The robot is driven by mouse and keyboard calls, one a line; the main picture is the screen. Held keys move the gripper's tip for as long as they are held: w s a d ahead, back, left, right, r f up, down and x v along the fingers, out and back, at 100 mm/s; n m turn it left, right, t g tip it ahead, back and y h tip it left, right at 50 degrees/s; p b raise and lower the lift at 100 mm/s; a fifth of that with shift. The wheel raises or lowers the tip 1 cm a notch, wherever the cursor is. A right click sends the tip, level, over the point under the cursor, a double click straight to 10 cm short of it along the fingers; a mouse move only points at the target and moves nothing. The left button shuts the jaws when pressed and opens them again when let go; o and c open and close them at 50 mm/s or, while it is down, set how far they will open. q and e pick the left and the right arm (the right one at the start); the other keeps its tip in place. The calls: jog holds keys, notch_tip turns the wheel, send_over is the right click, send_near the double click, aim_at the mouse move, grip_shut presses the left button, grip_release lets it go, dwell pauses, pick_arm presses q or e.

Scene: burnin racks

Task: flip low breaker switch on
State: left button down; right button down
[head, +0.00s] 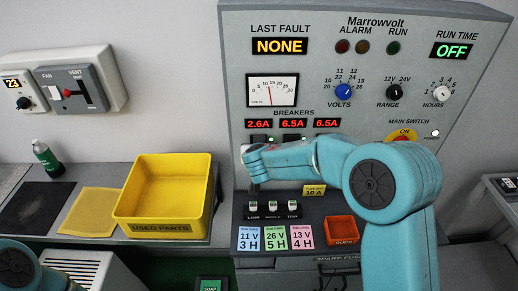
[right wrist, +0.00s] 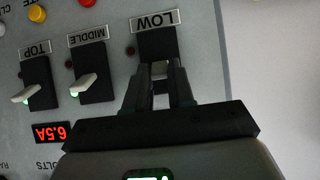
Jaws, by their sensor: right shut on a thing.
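The low breaker (right wrist: 158,42) is a black housing under the LOW label, upside down in the right wrist view. My right gripper (right wrist: 160,74) is shut on its pale lever (right wrist: 159,70), which shows only partly between the fingers. In the head view my right arm covers the breaker row, and the gripper's fingertips cannot be made out. The middle breaker (right wrist: 90,75) and top breaker (right wrist: 38,82) have white levers tilted the same way, with green light beside them. My left gripper is out of view; only part of that arm shows at bottom left.
The panel shows red breaker readouts (head: 292,123), a voltmeter (head: 271,90) and knobs. Below are the LOW, MIDDLE and TOP fuses (head: 273,209), coloured cards (head: 275,237) and an orange bin (head: 341,229). A yellow used-parts bin (head: 184,224) stands left.

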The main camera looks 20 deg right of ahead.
jog(key=c, duration=1)
grip_release()
jog(key=shift+f, duration=0.25)
jog(key=shift+o, duration=0.2)
jog(key=shift+r, duration=0.1)
jog(key=v, duration=1.6)
jog(key=shift+r, duration=0.1)
